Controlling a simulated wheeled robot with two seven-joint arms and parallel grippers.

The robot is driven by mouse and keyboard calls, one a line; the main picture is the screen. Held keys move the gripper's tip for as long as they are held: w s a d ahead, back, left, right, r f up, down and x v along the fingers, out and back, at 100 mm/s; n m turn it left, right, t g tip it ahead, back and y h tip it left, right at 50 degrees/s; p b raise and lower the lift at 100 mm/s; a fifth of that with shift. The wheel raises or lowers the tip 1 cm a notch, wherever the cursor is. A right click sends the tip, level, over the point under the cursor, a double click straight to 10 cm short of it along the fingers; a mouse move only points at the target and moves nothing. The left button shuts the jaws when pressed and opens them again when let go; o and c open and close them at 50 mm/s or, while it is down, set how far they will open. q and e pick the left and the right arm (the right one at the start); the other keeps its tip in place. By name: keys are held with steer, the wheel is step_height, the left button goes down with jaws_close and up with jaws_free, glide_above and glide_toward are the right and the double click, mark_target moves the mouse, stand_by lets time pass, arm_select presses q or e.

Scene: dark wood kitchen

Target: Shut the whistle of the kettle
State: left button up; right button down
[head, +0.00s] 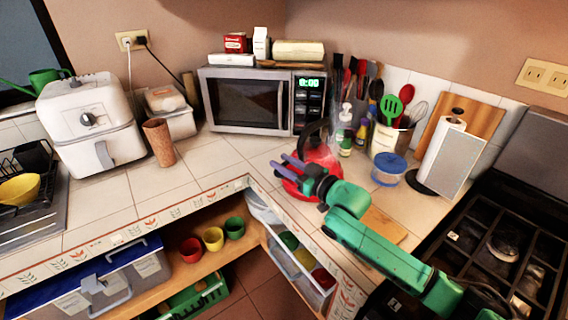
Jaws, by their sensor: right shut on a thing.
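The red kettle (322,158) stands on the tiled counter in front of the microwave, with its dark handle arched over the top. My right gripper (282,163), with purple fingers on a green arm, reaches across the kettle's front left side. Its fingers are shut on part of the kettle. The gripper and wrist cover much of the kettle's lower front. The whistle cannot be made out, so I cannot tell whether it is open or shut. My left gripper is not in view.
The microwave (262,100) stands behind the kettle. A soap bottle (345,140), a blue-lidded tub (389,169) and a paper towel holder (451,160) stand to its right. The stove (500,240) is at the right.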

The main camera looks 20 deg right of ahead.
steer(key=shift+f, duration=0.15)
steer(key=shift+c, duration=2.4)
jaws_free()
steer(key=shift+s, duration=0.1)
steer(key=shift+s+d, duration=0.25)
steer(key=b+v, duration=0.2)
steer(key=v, duration=1.1)
steer(key=shift+s, duration=0.35)
steer(key=shift+d, duration=0.1)
